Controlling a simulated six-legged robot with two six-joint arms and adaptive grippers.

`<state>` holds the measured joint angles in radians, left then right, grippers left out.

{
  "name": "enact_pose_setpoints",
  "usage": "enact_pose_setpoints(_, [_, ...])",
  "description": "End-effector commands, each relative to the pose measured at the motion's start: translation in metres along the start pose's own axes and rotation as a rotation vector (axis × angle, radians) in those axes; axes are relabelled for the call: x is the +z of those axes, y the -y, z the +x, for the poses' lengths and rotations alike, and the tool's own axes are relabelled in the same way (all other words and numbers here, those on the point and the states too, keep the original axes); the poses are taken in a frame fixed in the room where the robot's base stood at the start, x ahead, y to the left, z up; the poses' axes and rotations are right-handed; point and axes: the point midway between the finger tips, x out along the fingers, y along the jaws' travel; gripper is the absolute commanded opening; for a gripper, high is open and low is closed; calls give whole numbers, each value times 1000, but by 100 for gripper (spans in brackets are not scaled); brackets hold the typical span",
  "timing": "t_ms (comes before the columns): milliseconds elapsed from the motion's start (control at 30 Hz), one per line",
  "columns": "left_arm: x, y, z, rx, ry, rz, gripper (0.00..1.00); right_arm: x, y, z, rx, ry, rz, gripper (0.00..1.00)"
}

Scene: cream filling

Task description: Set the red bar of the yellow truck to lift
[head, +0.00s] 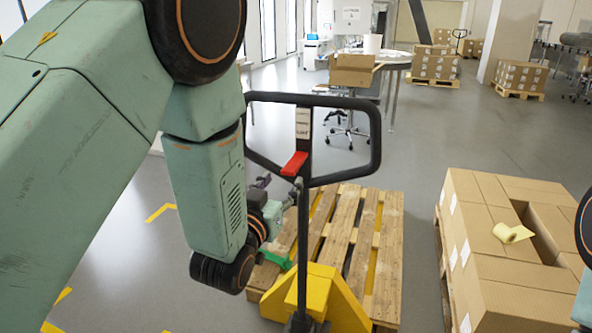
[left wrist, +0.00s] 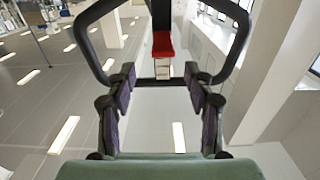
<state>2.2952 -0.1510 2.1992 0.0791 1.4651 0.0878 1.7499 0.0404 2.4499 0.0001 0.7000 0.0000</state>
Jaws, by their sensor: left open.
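The yellow truck (head: 342,305) stands at the wooden pallet, with its dark handle loop (head: 376,150) raised upright. The red bar (head: 295,163) sits at the bottom middle of the loop, on the shaft. My left gripper (head: 277,190) is open, just below and beside the red bar, close to the shaft. In the left wrist view the red bar (left wrist: 162,45) shows beyond and between the open fingertips (left wrist: 160,76), with nothing gripped. The loop frames it there. Part of the left gripper is hidden behind my arm in the head view. My right gripper is out of view.
A table (head: 397,58) and chair (head: 349,138) stand farther back. Open floor (head: 430,130) lies between.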

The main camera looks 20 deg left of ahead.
Motion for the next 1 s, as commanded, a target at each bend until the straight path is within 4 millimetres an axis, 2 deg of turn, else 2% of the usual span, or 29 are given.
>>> enact_pose_setpoints(167, [-2,3,14,0,-11,-7,53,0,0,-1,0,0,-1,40])
enact_pose_setpoints(400, [-2,4,49,0,-11,-5,53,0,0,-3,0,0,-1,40])
enact_pose_setpoints(600, [-2,3,69,0,-9,-5,53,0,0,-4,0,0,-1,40])
enact_pose_setpoints(1000, [-2,0,76,1,-8,-4,53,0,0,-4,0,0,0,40])
